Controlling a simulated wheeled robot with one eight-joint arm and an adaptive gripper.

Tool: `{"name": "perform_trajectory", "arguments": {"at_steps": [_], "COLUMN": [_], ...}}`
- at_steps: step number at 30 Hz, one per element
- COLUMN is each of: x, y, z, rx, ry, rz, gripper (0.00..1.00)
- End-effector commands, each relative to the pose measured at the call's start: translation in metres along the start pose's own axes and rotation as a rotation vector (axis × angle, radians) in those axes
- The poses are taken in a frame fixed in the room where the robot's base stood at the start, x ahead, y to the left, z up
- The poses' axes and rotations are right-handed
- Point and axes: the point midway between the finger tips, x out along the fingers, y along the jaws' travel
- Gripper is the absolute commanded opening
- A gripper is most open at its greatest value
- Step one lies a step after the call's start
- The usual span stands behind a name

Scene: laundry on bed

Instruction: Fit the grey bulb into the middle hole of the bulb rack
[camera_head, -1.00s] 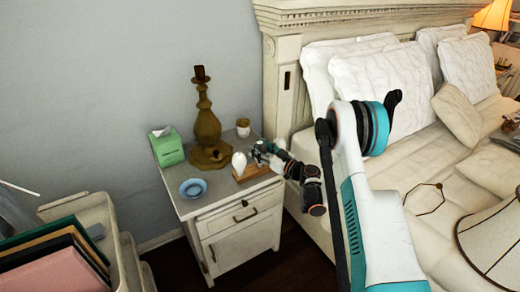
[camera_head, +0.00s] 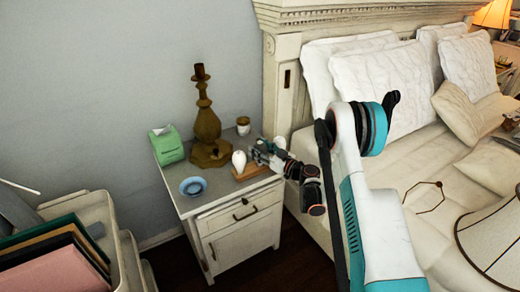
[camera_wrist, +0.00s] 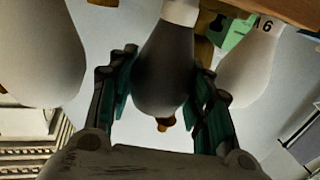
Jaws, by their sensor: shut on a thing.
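The grey bulb (camera_wrist: 165,70) is between the fingers of my gripper (camera_wrist: 163,88) in the wrist view, with its pale neck toward the top of the picture. The gripper is shut on it. A white bulb (camera_wrist: 40,50) is on its left and another pale bulb (camera_wrist: 247,68) on its right, both apart from it. In the head view, my gripper (camera_head: 260,152) is over the wooden bulb rack (camera_head: 252,173), next to a white bulb (camera_head: 239,160) that stands upright on the rack. The middle hole and the contact between grey bulb and rack are hidden.
The rack is on a nightstand (camera_head: 215,203). Around it are a brass candlestick (camera_head: 208,125), a small cup (camera_head: 243,124), a green tissue box (camera_head: 167,147) and a blue bowl (camera_head: 193,187). The bed (camera_head: 430,160) is close on the right.

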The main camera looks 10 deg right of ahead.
Motion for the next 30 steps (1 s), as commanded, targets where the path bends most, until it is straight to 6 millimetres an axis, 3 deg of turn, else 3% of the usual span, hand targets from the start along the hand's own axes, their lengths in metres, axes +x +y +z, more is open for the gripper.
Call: {"name": "perform_trajectory", "arguments": {"at_steps": [20, 21, 23, 30], "x": [0.0000, 0.0000, 0.0000, 0.0000], "y": [0.0000, 0.0000, 0.0000, 0.0000], "z": [0.0074, 0.0072, 0.0072, 0.0072], "rx": [0.000, 0.000, 0.000, 0.000], "ry": [0.000, 0.000, 0.000, 0.000], "rz": [0.000, 0.000, 0.000, 0.000], "gripper": [0.24, 0.52, 0.66, 0.69]}}
